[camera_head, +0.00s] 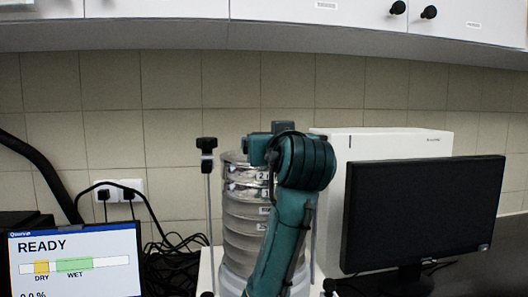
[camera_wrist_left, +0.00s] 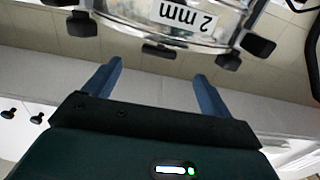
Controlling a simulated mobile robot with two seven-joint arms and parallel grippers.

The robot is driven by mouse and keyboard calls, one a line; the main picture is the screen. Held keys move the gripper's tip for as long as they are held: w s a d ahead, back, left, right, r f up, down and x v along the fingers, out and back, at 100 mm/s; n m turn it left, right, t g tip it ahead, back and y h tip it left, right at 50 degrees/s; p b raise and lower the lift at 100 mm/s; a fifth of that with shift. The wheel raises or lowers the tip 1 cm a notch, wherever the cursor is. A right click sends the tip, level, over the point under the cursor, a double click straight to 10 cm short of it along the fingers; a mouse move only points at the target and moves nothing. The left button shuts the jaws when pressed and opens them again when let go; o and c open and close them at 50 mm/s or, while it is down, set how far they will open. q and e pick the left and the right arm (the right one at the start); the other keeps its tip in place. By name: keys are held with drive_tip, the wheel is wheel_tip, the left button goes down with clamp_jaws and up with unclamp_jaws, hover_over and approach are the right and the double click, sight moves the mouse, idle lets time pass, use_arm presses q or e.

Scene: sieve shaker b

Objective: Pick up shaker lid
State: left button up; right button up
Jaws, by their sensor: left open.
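The sieve stack (camera_head: 245,217) stands upright at the centre of the head view, partly hidden by my teal left arm. Its shiny top rim, where the shaker lid (camera_head: 235,157) sits, shows just left of my wrist. The left wrist view is upside down and shows the top sieve with a "2 mm" label (camera_wrist_left: 186,16). A small dark knob-like piece (camera_wrist_left: 158,50) lies at the stack's top edge. My left gripper (camera_wrist_left: 159,70) is open and empty, its two blue fingers apart on either side of that piece and not visibly touching it. My right gripper is not in view.
A rod with a black clamp knob (camera_head: 206,145) stands left of the stack. A white box (camera_head: 400,142) and a black monitor (camera_head: 425,210) stand to the right. A screen reading READY (camera_head: 75,255) is at lower left. Wall cabinets (camera_head: 150,8) hang above.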

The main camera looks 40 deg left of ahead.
use_arm(q)
drive_tip(key=x, duration=0.3)
drive_tip(key=shift+a, duration=0.1)
drive_tip(key=p+x, duration=0.2)
drive_tip(key=x, duration=0.3)
drive_tip(key=shift+w+a+r+p, duration=0.1)
drive_tip(key=shift+w+a+p, duration=0.05)
drive_tip(key=shift+p, duration=0.25)
drive_tip(key=shift+c, duration=0.4)
drive_tip(key=c, duration=1.2)
